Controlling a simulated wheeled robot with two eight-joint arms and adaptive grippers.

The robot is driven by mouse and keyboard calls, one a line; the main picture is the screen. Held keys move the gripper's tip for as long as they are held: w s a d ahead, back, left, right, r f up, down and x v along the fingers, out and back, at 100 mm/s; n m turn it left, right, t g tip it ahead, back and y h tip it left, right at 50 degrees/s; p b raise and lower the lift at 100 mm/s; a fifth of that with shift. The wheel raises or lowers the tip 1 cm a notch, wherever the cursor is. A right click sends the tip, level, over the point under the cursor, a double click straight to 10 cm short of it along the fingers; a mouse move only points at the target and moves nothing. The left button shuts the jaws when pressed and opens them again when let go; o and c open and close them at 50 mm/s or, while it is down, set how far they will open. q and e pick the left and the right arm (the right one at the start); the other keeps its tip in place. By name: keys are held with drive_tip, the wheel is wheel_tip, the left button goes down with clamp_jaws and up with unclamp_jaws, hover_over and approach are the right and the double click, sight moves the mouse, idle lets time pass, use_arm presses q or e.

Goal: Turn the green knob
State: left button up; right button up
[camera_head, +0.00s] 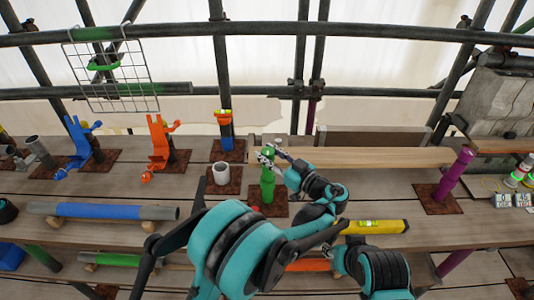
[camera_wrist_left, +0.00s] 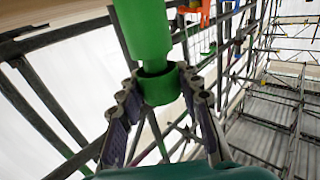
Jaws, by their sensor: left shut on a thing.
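The green knob (camera_head: 267,159) sits at the top of an upright green post (camera_head: 267,185) on a rusty square plate (camera_head: 267,203) near the middle of the deck. My left gripper (camera_head: 270,153) is shut on the knob, with its fingers at either side of it. In the left wrist view the green knob (camera_wrist_left: 158,86) shows as a wider collar at the end of the green post (camera_wrist_left: 143,30), between the fingers of my left gripper (camera_wrist_left: 160,100). My right gripper is not in view.
A yellow level (camera_head: 372,227) lies at the right front. A long wooden beam (camera_head: 380,157) lies behind. A purple post (camera_head: 456,172) stands at the right.

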use_arm(q)
drive_tip(key=shift+c, duration=1)
drive_tip(key=shift+h, duration=0.3)
